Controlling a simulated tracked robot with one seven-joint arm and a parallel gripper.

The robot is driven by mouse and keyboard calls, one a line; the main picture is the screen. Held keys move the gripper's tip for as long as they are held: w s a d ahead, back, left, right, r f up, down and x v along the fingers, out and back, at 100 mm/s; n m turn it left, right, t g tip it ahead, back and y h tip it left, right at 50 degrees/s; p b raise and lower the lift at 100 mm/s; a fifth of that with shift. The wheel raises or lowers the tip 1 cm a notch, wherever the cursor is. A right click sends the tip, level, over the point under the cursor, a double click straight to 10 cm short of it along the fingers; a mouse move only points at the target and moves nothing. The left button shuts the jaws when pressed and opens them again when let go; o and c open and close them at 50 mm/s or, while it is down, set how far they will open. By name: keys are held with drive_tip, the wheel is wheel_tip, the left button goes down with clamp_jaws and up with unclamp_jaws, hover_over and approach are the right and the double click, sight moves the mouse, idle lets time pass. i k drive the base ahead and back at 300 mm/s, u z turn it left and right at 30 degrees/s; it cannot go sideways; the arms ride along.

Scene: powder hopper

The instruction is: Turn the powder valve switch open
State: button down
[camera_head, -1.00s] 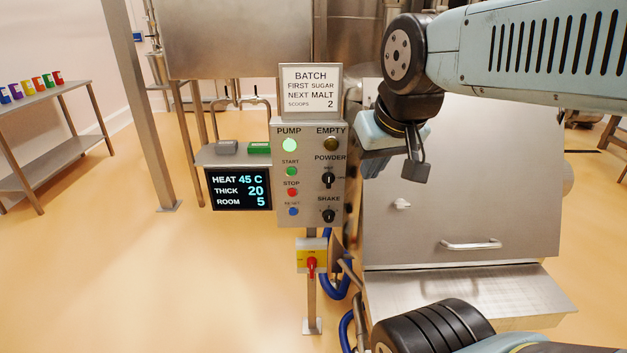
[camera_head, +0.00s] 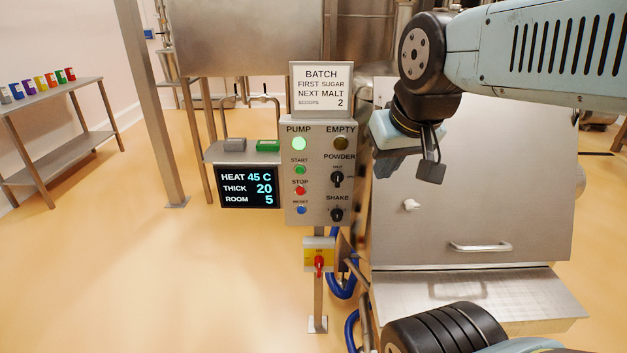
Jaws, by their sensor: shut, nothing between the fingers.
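The powder switch (camera_head: 337,179) is a black rotary knob under the POWDER label on the grey control panel (camera_head: 318,214). Its pointer looks roughly upright; the small position marks are too small to read surely. A similar black SHAKE knob (camera_head: 337,214) sits below it. My gripper (camera_head: 431,170) hangs to the right of the panel, in front of the steel hopper front, pointing down. It is shut and empty, apart from the powder switch. Its fingers are seen partly edge-on.
The panel also has green, red and blue buttons, a lit green PUMP lamp (camera_head: 299,143) and a dark EMPTY lamp (camera_head: 341,143). A red and yellow switch (camera_head: 319,262) is on the post below. The steel hopper (camera_head: 480,190) stands right.

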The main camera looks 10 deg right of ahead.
sight(336, 178)
drive_tip(key=z, duration=1.6)
drive_tip(key=k, duration=1.15)
drive_tip(key=u, duration=0.55)
drive_tip(key=i, duration=0.45)
